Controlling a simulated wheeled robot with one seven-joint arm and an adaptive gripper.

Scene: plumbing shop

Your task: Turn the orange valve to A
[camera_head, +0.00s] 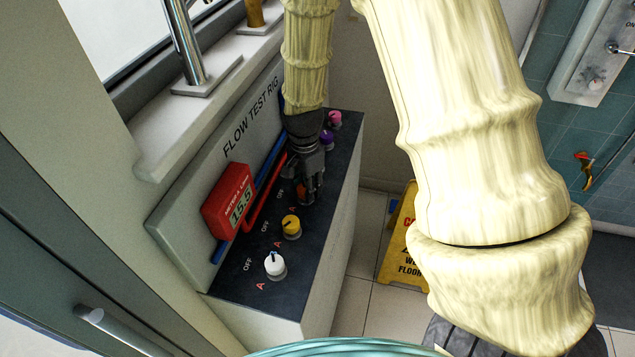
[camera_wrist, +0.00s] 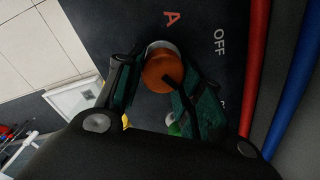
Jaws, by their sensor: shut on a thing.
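The orange valve (camera_head: 301,193) is a round knob on the dark top of the flow test rig. In the head view my gripper (camera_head: 311,182) reaches down onto it and hides most of it. In the wrist view the orange valve (camera_wrist: 161,71) sits between the two fingers of my gripper (camera_wrist: 155,84), which is shut on it. A red A (camera_wrist: 172,18) and a white OFF (camera_wrist: 219,42) are printed on the panel beside it. I cannot tell clearly which mark the knob points to.
A yellow knob (camera_head: 291,225) and a white knob (camera_head: 275,263) are nearer; purple (camera_head: 326,138) and pink (camera_head: 335,118) knobs are farther. A red meter (camera_head: 229,201) reads 15.5. Red and blue pipes run along the back panel. A yellow floor sign (camera_head: 396,240) stands to the right.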

